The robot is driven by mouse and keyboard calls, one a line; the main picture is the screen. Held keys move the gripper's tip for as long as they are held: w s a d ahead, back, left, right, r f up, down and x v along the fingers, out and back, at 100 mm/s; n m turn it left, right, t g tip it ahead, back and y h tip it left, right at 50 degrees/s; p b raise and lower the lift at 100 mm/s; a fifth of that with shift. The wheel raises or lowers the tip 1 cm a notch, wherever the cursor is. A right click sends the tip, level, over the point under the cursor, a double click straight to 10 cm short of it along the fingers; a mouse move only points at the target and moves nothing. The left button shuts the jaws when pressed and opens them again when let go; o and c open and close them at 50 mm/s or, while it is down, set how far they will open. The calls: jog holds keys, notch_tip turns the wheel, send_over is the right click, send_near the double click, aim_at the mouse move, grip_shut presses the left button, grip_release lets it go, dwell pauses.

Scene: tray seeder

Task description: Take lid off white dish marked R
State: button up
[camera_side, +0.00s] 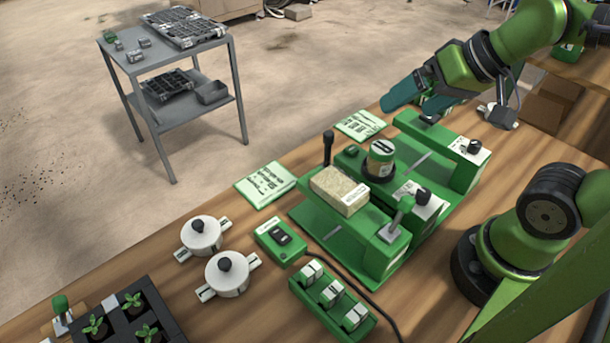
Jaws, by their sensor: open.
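Two white dishes with lids stand on the wooden table at the lower left, one (201,238) behind the other (228,277). Each has two side handles and a lid with a black knob, and both lids look seated. I cannot read a letter R on either dish. My gripper (405,104) has teal fingers and is open. It is at the upper right, above the far end of the green machine and well away from both dishes. Nothing shows between its fingers.
The green seeder machine (340,243) fills the table's middle, with a tan block (339,190) and a jar (381,158) on it. A green switch box (280,240) and a block with white switches (332,300) stand right of the dishes. A black seedling tray (165,318) is at lower left.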

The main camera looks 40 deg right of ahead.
jog(key=shift+a+f+g, duration=0.5)
jog(key=shift+a+f, duration=0.3)
jog(key=n+g+h, duration=0.2)
jog(key=n+g, duration=0.4)
jog(key=n, duration=0.3)
send_over(197, 223)
notch_tip(197, 223, down, 3)
jog(key=shift+n, duration=0.3)
notch_tip(197, 223, down, 17)
